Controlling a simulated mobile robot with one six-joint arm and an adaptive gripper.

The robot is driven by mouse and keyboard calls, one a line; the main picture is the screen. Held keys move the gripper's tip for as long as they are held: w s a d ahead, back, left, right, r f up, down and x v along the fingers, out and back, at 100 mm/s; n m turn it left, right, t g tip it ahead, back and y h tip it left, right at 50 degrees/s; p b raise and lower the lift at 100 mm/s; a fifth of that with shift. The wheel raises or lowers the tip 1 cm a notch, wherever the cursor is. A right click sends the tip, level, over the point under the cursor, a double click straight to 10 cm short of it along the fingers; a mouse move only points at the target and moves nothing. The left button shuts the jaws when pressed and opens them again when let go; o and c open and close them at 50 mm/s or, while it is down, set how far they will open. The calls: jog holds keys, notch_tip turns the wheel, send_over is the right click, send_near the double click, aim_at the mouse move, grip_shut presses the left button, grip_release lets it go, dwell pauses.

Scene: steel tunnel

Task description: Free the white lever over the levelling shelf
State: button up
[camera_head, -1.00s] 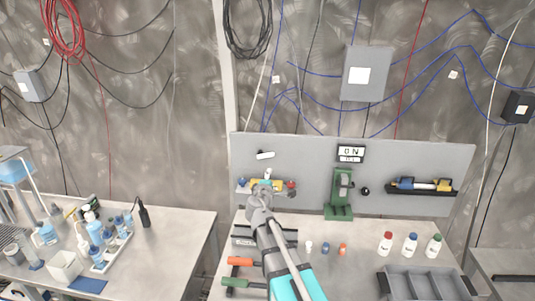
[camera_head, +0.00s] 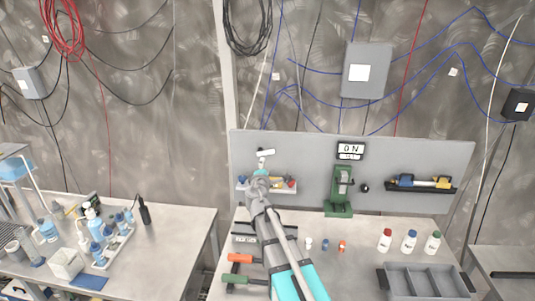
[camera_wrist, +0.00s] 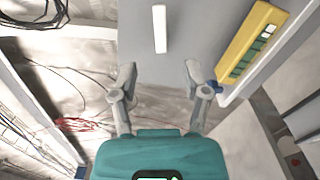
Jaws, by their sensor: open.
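The white lever (camera_head: 266,153) is a short, nearly level bar on the upright grey panel, above the small shelf (camera_head: 244,187). In the wrist view the white lever (camera_wrist: 160,28) stands upright in the picture, ahead of my fingers and apart from them. My gripper (camera_head: 260,172) is just below the lever, in front of the shelf, and hides part of it. In the wrist view my gripper (camera_wrist: 160,80) is open, with nothing between the fingertips. A yellow block with green windows (camera_wrist: 253,40) lies on the shelf, right of the fingers. A blue piece (camera_wrist: 216,87) is close to the right finger.
A green stand (camera_head: 340,190) and a dark rack (camera_head: 422,188) are to the right. Several small bottles (camera_head: 410,242) and a grey divided tray (camera_head: 400,267) are on the table. Orange-handled (camera_head: 240,258) and green-handled (camera_head: 236,280) tools lie beside my arm. The panel above the lever is clear.

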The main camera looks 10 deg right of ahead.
aim_at(268, 153)
jog(key=x, duration=1.1)
jog(key=shift+w+d, duration=0.15)
jog(key=shift+w, duration=0.2)
grip_shut()
